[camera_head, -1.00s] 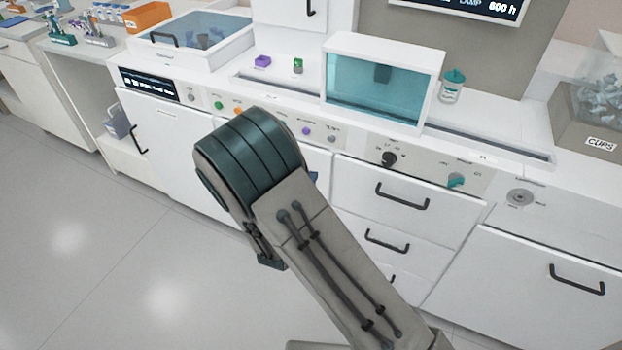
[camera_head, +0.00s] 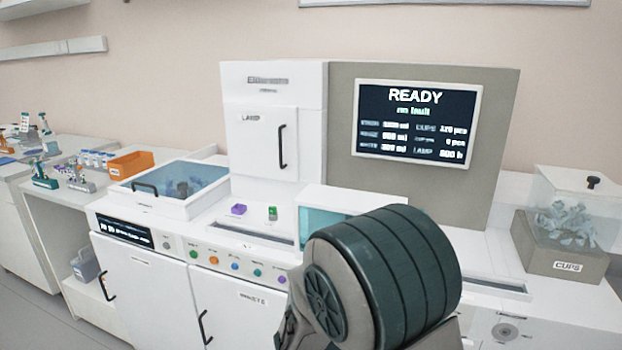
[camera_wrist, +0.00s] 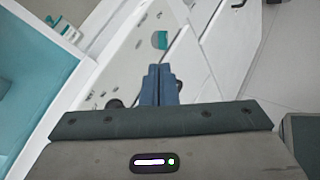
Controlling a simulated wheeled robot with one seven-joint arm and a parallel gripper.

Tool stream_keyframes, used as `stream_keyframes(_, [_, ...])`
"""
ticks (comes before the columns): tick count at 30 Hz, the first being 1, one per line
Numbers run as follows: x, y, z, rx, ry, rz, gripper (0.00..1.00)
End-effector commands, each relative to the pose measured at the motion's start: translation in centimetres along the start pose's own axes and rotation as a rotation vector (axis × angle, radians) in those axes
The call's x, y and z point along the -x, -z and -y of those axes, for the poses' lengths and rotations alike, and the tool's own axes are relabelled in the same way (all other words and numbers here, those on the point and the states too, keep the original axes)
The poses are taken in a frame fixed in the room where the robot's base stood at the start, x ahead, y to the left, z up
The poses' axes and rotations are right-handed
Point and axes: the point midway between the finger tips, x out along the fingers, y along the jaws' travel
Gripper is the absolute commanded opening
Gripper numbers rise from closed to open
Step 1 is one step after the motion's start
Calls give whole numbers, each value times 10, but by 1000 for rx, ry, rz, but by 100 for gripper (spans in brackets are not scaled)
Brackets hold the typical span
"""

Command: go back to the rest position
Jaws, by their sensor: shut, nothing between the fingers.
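My gripper (camera_wrist: 160,86) shows in the wrist view with its two blue fingers together and nothing between them. It is over the white front of the analyzer, close to a teal knob (camera_wrist: 160,40) in the picture. In the head view my arm's dark green joint covers the lower right of the machine, and my gripper is hidden there. The analyzer's screen (camera_head: 416,120) reads READY and "no fault".
A teal-windowed box (camera_head: 318,222) stands on the machine, partly behind my arm. A purple block (camera_head: 238,209) and a green block (camera_head: 272,213) lie left of it. A CUPS bin (camera_head: 565,262) stands right. Floor is free at lower left.

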Motion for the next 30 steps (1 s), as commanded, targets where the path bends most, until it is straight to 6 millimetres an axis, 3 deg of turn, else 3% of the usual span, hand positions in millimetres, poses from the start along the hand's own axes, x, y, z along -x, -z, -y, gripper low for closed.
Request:
stream_keyframes(1, [-4,-20,12,-83,94,-23,0])
stream_keyframes(6, [-3,-59,58,-352,386,-116,0])
stream_keyframes(12, [20,-88,96,-694,684,-240,0])
stream_keyframes(15, [37,-98,106,-876,811,-310,0])
stream_keyframes(24, [86,-123,104,-1372,1075,-511,0])
stream_keyframes(30, [100,-130,97,-1515,1133,-574,0])
